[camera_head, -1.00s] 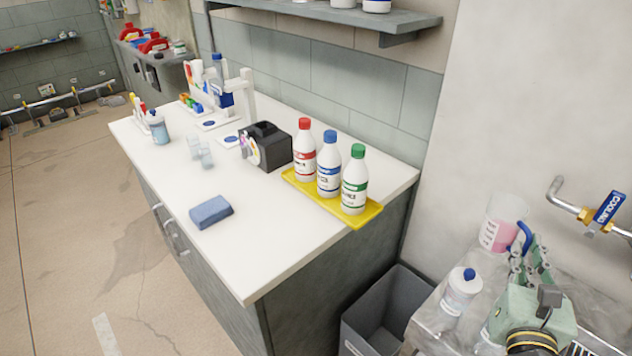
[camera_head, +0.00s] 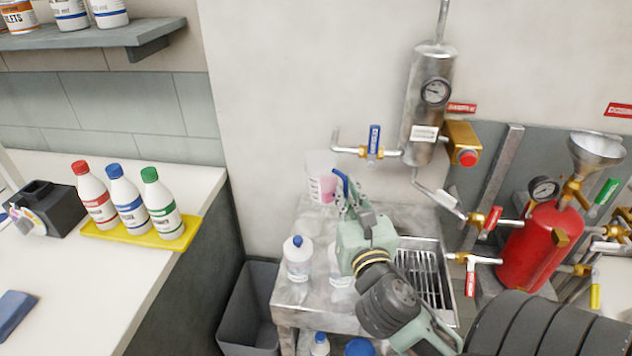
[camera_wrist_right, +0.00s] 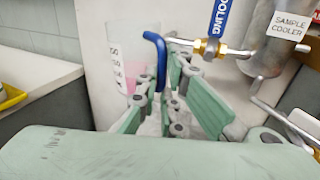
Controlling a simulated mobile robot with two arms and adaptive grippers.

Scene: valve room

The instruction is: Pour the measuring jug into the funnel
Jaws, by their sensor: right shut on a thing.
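The measuring jug (camera_head: 320,180) is clear, with pink liquid low in it and a blue handle. It stands upright over the back of the steel sink bench. My right gripper (camera_head: 345,188) is shut on the jug's blue handle, which also shows between the fingers in the right wrist view (camera_wrist_right: 155,55). I cannot tell whether the jug's base touches the bench. The funnel (camera_head: 596,152) is a metal cone at the far right, on top of the red vessel (camera_head: 540,245), well apart from the jug. My left gripper is not in view.
The sample cooler (camera_head: 428,105) with its blue-handled valve (camera_head: 374,142) is on the wall between jug and funnel. White bottles (camera_head: 298,260) stand on the bench (camera_head: 290,312) beside a drain grate (camera_head: 422,275). A grey bin (camera_head: 250,310) and a counter with a yellow tray (camera_head: 145,238) are left.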

